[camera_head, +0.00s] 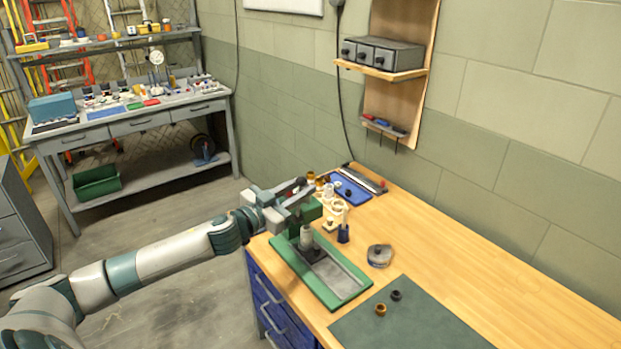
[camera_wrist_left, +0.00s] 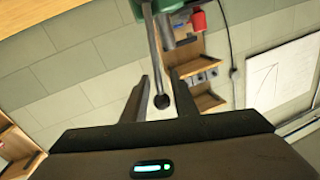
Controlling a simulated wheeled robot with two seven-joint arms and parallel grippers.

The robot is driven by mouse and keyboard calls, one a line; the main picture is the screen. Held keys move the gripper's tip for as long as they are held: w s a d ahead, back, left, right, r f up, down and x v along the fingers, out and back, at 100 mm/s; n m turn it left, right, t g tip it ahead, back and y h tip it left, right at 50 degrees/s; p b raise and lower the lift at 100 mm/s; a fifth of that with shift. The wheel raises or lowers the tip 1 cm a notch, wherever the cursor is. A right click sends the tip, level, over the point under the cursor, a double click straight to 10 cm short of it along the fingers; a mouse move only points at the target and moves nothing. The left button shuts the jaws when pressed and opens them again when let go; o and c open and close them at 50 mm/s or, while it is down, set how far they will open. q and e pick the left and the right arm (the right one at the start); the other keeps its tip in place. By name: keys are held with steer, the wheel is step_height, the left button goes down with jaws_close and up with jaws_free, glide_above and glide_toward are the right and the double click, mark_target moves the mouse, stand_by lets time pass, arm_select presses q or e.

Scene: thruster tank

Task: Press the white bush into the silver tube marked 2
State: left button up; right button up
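The green press stands on the near left of the bench, its flat green base (camera_head: 350,296) in front and its head (camera_head: 309,211) above. A silver-grey upright cylinder (camera_head: 306,238) is under the head on a dark block; I cannot read a mark on it or tell a white bush there. My left gripper (camera_head: 298,190) is at the press's lever. My right gripper is out of view.
A green mat (camera_head: 410,325) holds a brown ring (camera_head: 381,310) and a dark ring (camera_head: 396,295). A round grey item (camera_head: 379,255) and a dark blue piece (camera_head: 343,234) stand right of the press. Cream-coloured parts (camera_head: 340,206) and a blue tray (camera_head: 351,186) are behind. The bench's right side is clear.

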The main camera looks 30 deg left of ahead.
arm_select(q)
steer(key=shift+w+d+p, duration=0.25)
steer(key=shift+w+p, duration=0.1)
steer(key=shift+w, duration=0.6)
steer(key=shift+w+d+p, duration=0.2)
steer(key=shift+w+p, duration=0.15)
steer(key=shift+w, duration=0.6)
jaws_close()
steer(key=shift+r, duration=0.1)
